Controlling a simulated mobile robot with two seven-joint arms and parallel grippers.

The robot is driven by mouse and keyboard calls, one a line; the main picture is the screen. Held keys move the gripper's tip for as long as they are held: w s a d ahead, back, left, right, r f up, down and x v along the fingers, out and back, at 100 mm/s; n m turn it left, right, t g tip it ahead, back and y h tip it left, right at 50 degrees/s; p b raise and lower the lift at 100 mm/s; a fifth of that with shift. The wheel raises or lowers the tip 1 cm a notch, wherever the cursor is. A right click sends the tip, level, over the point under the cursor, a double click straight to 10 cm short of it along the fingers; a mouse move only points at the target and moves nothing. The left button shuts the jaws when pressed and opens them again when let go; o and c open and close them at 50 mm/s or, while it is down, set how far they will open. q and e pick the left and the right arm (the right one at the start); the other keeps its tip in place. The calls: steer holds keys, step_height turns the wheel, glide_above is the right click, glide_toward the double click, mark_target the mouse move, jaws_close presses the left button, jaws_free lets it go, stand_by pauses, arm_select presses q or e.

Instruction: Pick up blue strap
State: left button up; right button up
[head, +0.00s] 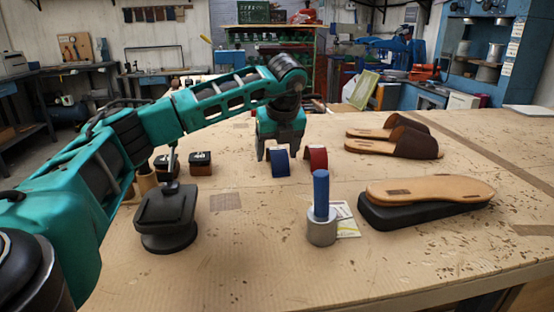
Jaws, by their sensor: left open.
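The blue strap (279,164) is a small curved piece standing on the workbench near the middle. A red strap (317,159) stands just to its right. My left gripper (277,151) comes down from above at the blue strap, fingers pointing down and open. Its fingertips are at about the height of the strap's upper part, one to each side of it in the picture; I cannot tell whether they touch it. My right gripper is not in view.
A sandal sole on a black block (420,212) lies at the right, with finished sandals (400,140) behind. A blue-handled tool (321,205) stands in front. The front of the workbench (270,275) is clear.

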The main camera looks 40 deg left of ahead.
arm_select(q)
steer(key=c, duration=0.9)
